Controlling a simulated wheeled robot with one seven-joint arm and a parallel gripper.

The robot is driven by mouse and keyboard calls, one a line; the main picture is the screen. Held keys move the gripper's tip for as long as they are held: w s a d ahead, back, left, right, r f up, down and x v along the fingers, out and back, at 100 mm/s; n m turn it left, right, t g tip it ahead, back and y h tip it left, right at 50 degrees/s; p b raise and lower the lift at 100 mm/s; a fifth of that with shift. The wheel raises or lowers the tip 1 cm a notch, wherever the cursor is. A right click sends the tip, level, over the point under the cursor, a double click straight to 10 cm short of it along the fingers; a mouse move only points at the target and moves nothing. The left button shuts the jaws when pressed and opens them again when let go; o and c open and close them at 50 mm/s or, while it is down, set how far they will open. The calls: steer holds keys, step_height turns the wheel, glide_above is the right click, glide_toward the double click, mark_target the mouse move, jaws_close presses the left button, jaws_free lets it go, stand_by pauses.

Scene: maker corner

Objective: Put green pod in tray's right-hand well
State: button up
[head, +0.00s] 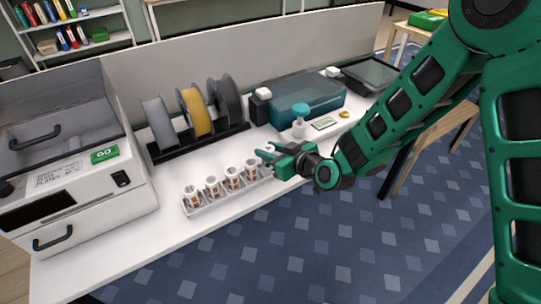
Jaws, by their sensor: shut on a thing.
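A long pale tray (226,201) lies near the front edge of the white bench. Several white cups with orange-brown marks stand upright in a row in it. The tray's right end (267,174), right of the last cup, looks free of cups. My green gripper (268,154) is just above and behind this right end. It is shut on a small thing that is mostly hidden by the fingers. The thing seems to be the green pod, but it is hard to tell from the green fingers.
A white machine with a green GO label (104,155) stands at the left. A rack of filament spools (195,112) and a teal-lidded box (306,98) stand behind. A teal-capped bottle (299,128) stands close behind my gripper. The bench front is clear.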

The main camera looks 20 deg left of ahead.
steer(key=shift+f, duration=1)
steer(key=shift+f, duration=0.15)
steer(key=o, duration=0.8)
steer(key=shift+r, duration=0.2)
